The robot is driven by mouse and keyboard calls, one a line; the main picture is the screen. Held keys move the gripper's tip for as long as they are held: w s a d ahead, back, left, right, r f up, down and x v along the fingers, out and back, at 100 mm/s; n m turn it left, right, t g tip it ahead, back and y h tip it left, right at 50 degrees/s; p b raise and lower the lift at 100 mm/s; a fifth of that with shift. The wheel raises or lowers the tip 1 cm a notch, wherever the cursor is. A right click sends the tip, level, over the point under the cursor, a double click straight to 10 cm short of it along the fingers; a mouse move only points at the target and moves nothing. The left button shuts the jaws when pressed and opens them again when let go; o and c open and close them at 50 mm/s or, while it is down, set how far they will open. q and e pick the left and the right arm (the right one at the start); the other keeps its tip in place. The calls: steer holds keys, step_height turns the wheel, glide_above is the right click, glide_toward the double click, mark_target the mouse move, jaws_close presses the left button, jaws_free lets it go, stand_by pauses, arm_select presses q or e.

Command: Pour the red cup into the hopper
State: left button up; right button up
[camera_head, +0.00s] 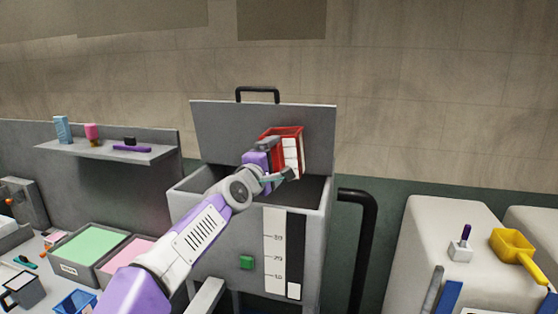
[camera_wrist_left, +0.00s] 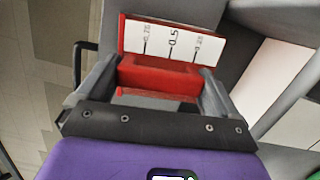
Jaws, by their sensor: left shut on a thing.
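The red cup (camera_head: 296,133) has a white measuring scale on its side and is held above the open hopper (camera_head: 240,225). It looks roughly upright in the head view, and its inside is not clear to see. My left gripper (camera_head: 278,172) is shut on the cup. In the left wrist view the cup (camera_wrist_left: 160,75) sits between the fingers of the left gripper (camera_wrist_left: 155,95), with its scale facing the camera. The hopper is a grey box with its lid (camera_head: 215,125) raised behind the cup. My right gripper is not in view.
Trays of green (camera_head: 90,246) and pink material stand at the left, below a shelf (camera_head: 105,152) with small items. A black pipe (camera_head: 366,240) runs down the hopper's right side. A yellow scoop (camera_head: 512,243) lies on a white block (camera_head: 440,225) at the right.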

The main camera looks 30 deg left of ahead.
arm_select(q)
steer(key=shift+s+a+r+m, duration=0.1)
steer(key=shift+a+r+m, duration=0.15)
steer(key=shift+m, duration=0.45)
step_height(320, 180, up, 3)
steer(key=p, duration=0.3)
steer(key=shift+r, duration=0.15)
